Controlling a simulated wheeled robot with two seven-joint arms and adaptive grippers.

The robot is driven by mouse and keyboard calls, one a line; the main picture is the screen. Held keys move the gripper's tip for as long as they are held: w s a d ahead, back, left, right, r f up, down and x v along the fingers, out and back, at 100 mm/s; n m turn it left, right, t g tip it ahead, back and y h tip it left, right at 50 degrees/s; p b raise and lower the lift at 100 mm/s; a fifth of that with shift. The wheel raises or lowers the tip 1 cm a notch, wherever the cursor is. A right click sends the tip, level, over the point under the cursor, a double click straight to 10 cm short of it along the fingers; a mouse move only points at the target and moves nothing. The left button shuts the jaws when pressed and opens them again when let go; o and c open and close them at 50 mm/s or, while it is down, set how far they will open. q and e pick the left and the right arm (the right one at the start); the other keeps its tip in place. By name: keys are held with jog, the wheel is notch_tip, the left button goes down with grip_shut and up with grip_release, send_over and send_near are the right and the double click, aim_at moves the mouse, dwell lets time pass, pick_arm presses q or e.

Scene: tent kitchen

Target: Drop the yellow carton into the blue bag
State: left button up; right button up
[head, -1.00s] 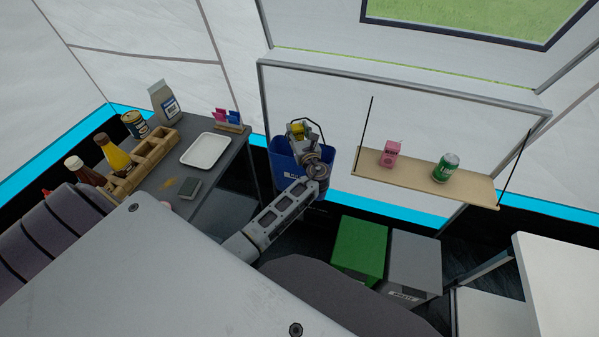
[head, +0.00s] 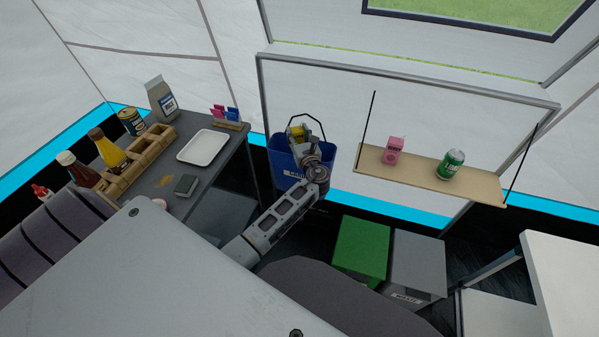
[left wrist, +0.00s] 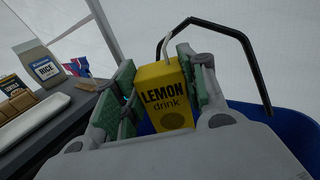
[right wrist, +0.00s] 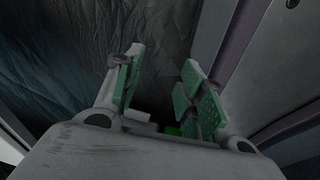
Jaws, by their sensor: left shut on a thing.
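The yellow carton (left wrist: 164,97), marked LEMON drink and with a straw, is between the green pads of my left gripper (left wrist: 160,90), which is shut on it. In the head view the carton (head: 297,132) shows as a small yellow patch at the left gripper (head: 299,135). The blue bag (head: 285,163), with a raised dark handle, hangs by the pale panel; the gripper and carton are over its opening. In the left wrist view the blue bag (left wrist: 290,135) lies behind and right of the carton. My right gripper (right wrist: 155,90) is open, with nothing seen between its pads.
A dark counter (head: 225,165) at left holds a white tray (head: 203,147), sauce bottles and a rice bag (head: 161,100). A hanging shelf (head: 430,176) at right bears a pink carton (head: 394,150) and a green can (head: 451,165). Green (head: 361,247) and grey (head: 417,265) bins stand below.

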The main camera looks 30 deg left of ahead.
aim_at(298, 141)
pick_arm(q)
jog(key=shift+f+b, duration=0.65)
jog(key=shift+f, duration=0.1)
jog(key=shift+f+b, duration=0.45)
jog(key=shift+b, duration=0.05)
jog(key=shift+f+b, duration=0.3)
jog(key=shift+b, duration=0.05)
jog(key=o, duration=0.8)
jog(key=shift+v, duration=6)
pick_arm(e)
jog(key=w+a+r, duration=0.1)
jog(key=w+a, duration=0.3)
jog(key=w, duration=0.3)
jog(key=shift+t+y, duration=0.3)
jog(key=shift+t, duration=0.1)
